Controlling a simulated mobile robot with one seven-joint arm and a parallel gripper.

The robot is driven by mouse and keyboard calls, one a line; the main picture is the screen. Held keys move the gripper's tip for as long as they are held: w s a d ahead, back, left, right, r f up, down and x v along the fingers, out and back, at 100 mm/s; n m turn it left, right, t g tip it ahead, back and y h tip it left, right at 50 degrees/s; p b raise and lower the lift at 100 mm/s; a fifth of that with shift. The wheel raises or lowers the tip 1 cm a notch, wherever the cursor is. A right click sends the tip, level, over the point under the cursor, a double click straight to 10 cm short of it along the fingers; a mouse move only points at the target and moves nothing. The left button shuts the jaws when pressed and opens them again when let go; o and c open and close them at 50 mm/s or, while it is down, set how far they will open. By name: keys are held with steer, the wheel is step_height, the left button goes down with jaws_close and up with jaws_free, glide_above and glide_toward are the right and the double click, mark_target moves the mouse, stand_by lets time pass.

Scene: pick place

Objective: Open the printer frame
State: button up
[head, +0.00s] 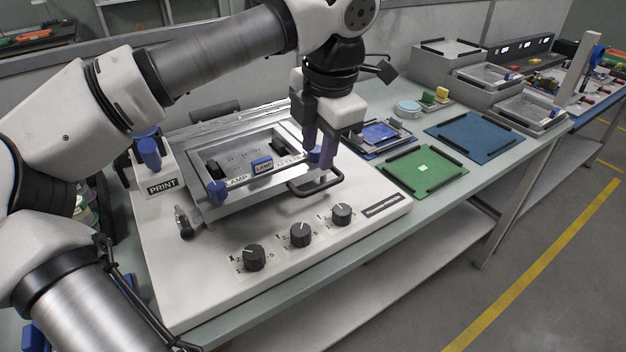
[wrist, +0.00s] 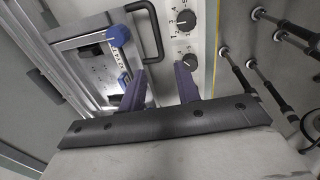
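The printer frame (head: 207,208) is a grey metal frame lying low and roughly flat over the white printer base (head: 215,285). A dark looped handle (head: 296,191) sticks out from its front right side. The handle also shows in the wrist view (wrist: 157,32), just beyond my fingertips. My gripper (head: 319,160) points down above and close to the handle. Its two purple fingers (wrist: 160,72) are apart with nothing visibly held between them. I cannot tell whether a finger touches the handle.
Several black dials (head: 300,234) line the printer's front. A PRINT post with a blue knob (head: 150,153) stands at left. A green board (head: 424,169), a blue mat (head: 474,136) and grey trays (head: 530,111) lie to the right. My arm crosses above the printer.

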mark_target(312, 190)
steer(key=f, duration=0.5)
steer(key=w+f, duration=0.1)
steer(key=f, duration=0.2)
steer(key=shift+w+a+f, duration=0.1)
steer(key=shift+a+f, duration=0.1)
steer(key=shift+a, duration=0.2)
jaws_close()
